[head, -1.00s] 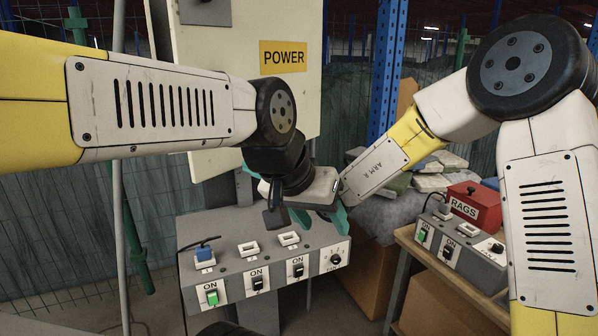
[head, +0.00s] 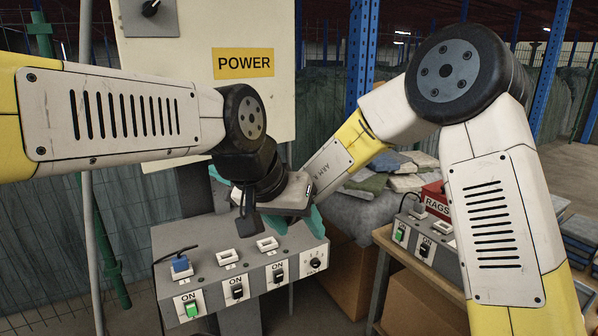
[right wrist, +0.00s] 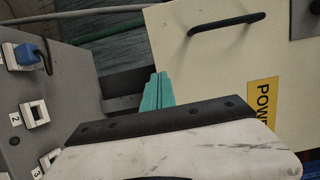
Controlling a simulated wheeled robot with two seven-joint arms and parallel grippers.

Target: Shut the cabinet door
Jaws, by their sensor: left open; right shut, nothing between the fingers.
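The cabinet door is a cream panel (head: 200,28) with a yellow POWER label, upper left of centre in the head view. My left arm covers its lower part, and I cannot tell how far it stands open. The right wrist view shows the door (right wrist: 200,75) with a black bar handle (right wrist: 226,24). My right gripper (right wrist: 157,92) is shut and empty, its teal fingers near the door's edge; in the head view it is mostly hidden behind my left wrist. My left gripper (head: 306,222) is open, above the switch box and partly hidden by its hand.
A grey switch box (head: 215,262) with sockets and ON switches stands below the grippers; it also shows in the right wrist view (right wrist: 55,85). A wooden table (head: 385,240) at right holds a red RAGS box (head: 436,203). A blue rack post (head: 362,50) stands behind.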

